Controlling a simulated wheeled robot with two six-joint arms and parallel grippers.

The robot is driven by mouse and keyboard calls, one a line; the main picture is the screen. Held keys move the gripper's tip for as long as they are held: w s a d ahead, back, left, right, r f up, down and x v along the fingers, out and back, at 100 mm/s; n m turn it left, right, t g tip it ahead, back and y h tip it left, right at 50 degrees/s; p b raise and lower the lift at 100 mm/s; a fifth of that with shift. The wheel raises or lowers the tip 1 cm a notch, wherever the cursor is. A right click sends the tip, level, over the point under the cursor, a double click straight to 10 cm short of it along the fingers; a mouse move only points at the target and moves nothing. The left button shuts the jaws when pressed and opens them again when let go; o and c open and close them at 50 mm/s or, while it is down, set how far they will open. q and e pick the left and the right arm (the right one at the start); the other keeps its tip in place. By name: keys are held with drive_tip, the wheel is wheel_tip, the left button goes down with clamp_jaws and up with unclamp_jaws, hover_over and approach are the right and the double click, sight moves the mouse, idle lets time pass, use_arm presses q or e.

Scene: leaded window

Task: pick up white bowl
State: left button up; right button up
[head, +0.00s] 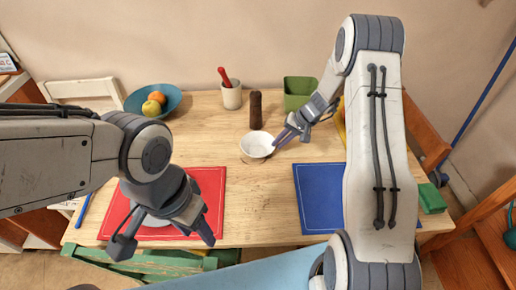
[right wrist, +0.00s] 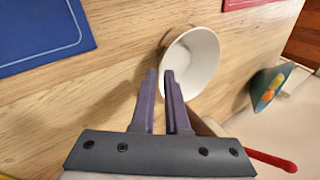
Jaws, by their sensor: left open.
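The white bowl (head: 257,144) stands upright on the wooden table, between the red and blue mats. It also shows in the right wrist view (right wrist: 195,58), its hollow facing the camera. My right gripper (head: 281,138) is at the bowl's right side. In the right wrist view its two purple fingers (right wrist: 160,73) are a little apart, with the tips at the bowl's near rim; one finger overlaps the bowl's edge. I cannot tell whether they touch it. My left gripper (head: 164,238) is open and empty above the red mat, well away from the bowl.
A light plate (head: 156,220) on the red mat (head: 212,187) is partly hidden by my left gripper. A dark brown mill (head: 256,110) stands just behind the bowl. A white cup (head: 231,97), green container (head: 298,92) and blue fruit bowl (head: 170,103) stand further back. The blue mat (head: 318,200) is bare.

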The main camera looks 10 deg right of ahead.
sight(271, 148)
drive_tip(key=p+x, duration=0.1)
drive_tip(key=x, duration=0.4)
drive_tip(key=shift+w+a, duration=0.1)
clamp_jaws()
drive_tip(key=shift+r, duration=0.1)
idle(1.4)
